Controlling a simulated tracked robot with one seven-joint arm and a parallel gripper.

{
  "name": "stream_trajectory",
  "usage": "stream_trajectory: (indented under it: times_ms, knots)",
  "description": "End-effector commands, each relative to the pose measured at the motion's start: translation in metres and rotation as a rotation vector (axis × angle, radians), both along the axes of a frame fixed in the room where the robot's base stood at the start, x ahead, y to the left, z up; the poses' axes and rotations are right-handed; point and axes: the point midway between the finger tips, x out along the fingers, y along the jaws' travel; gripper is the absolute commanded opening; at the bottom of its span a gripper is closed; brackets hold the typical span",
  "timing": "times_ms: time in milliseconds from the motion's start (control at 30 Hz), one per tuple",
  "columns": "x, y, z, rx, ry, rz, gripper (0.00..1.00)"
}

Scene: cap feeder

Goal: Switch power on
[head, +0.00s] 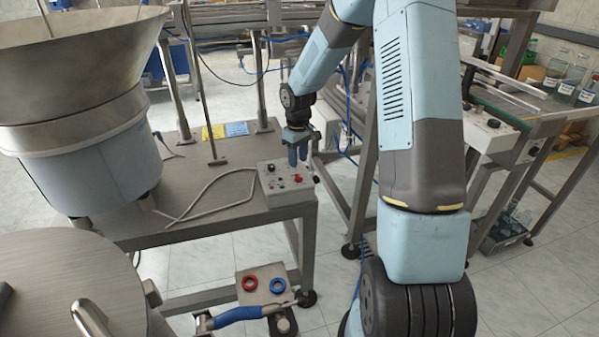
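A white control box (287,192) sits at the right end of the steel table. A red knob or button (297,178) and some small dark controls show on its face. Which of them is the power switch is too small to tell. My gripper (298,163) points down over the back part of the box, its blue fingers close behind the red control. The fingers look near each other, but I cannot tell whether they are shut, or whether they touch anything. They hide part of the box's back edge.
A large metal bowl feeder (85,120) stands on the table's left. A bent grey cable (215,183) lies on the tabletop. Yellow and blue labels (225,130) lie farther back. Another bench with a control panel (490,130) stands right. A small panel with red and blue rings (263,284) is below.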

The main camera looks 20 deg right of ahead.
Motion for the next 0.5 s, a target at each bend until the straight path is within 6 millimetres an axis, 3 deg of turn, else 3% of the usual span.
stream_trajectory:
  times_ms: [200, 500]
  knots:
    - [-0.001, 0.000, -0.037, 0.000, 0.004, 0.002, 0.36]
    - [0.000, 0.000, -0.061, 0.000, 0.000, 0.001, 0.36]
